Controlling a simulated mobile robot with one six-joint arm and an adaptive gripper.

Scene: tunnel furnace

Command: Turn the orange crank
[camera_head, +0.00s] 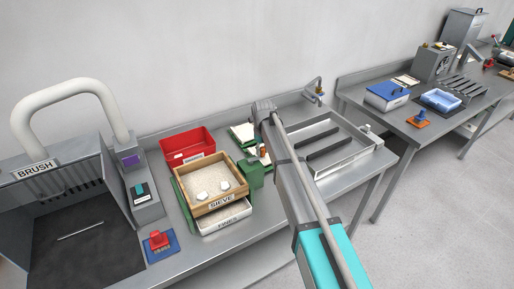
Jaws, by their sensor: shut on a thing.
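The orange crank (264,152) shows as a small orange piece just right of the wooden sieve box (211,204), beside its green housing (252,174). My arm reaches up from the bottom of the picture, its grey end above and right of the crank. My gripper (263,145) is small here and partly hidden by my arm; it is at the crank and shut on it. The sieve box holds pale sand with white lumps. A white tray marked FINES (227,224) is under it.
A red bin (187,147) stands behind the sieve. A red button on a blue plate (160,244) and the BRUSH hood (45,172) are at left. Another bench (400,120) stands farther right.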

